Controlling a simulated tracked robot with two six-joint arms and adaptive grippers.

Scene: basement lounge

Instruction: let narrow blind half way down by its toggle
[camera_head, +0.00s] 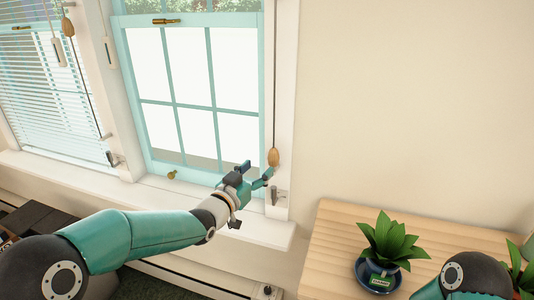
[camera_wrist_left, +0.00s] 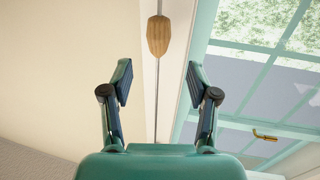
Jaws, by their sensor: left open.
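A wooden toggle (camera_head: 273,156) hangs on a thin cord (camera_head: 276,80) at the right side of the teal-framed window. In the left wrist view the toggle (camera_wrist_left: 158,36) shows above the fingertips, in line with the gap between them, with its cord running down the picture. My left gripper (camera_head: 255,172) is open and empty, its fingertips close to the toggle on its left; I see no contact. No lowered blind shows over the teal window's panes; its top is out of view. My right arm shows only at the bottom right, its gripper out of view.
A metal cleat (camera_head: 278,195) sits on the frame below the toggle. Another window at left has a lowered slatted blind (camera_head: 45,90) and its own wooden toggle (camera_head: 68,27). A wooden table (camera_head: 335,240) with a potted plant (camera_head: 387,241) stands at right. The wall above it is clear.

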